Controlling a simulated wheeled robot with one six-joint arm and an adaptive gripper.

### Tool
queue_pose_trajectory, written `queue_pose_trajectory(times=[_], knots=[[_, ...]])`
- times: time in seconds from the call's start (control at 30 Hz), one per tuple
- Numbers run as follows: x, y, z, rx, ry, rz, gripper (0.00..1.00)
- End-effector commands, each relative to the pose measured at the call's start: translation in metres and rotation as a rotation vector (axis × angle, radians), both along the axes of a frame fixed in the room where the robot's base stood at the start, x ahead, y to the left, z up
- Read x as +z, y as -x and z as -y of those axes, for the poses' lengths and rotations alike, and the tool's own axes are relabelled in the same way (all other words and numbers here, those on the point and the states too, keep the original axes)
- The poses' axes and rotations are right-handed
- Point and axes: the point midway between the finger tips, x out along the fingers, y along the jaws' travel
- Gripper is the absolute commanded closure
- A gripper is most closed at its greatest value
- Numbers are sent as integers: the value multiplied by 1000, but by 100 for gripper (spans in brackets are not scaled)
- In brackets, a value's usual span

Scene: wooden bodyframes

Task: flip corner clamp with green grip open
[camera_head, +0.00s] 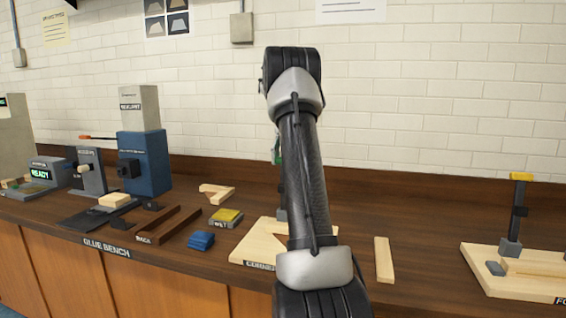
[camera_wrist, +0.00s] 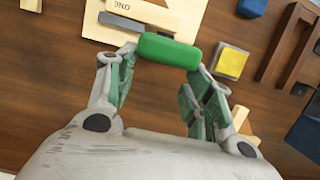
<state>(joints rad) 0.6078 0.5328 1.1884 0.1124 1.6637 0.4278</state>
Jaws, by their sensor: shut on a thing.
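The corner clamp's green grip (camera_wrist: 169,50) lies between the fingertips of my gripper (camera_wrist: 166,62) in the wrist view. My gripper is shut on it, with one finger at each end of the grip. A grey metal bar of the clamp (camera_wrist: 122,22) shows just beyond the grip, above a pale wooden board (camera_wrist: 180,14). In the head view my arm hides most of the clamp. A small bit of green (camera_head: 277,150) shows to the left of my arm, and the board (camera_head: 252,255) lies below on the bench.
A yellow-topped pad (camera_head: 227,216) and blue block (camera_head: 201,240) lie left of the board. A loose wooden strip (camera_head: 384,260) lies to its right. A second clamp with a yellow grip (camera_head: 521,177) stands on another board at far right. A blue machine (camera_head: 146,160) stands at left.

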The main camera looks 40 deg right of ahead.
Motion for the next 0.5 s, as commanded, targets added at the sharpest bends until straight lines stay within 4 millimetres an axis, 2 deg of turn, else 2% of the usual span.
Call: queue_pose_trajectory(times=[0.2, 0.5], knots=[[-7, -9, 16, -1, 0, -3, 92], [-10, -13, 24, -1, -2, -4, 92]])
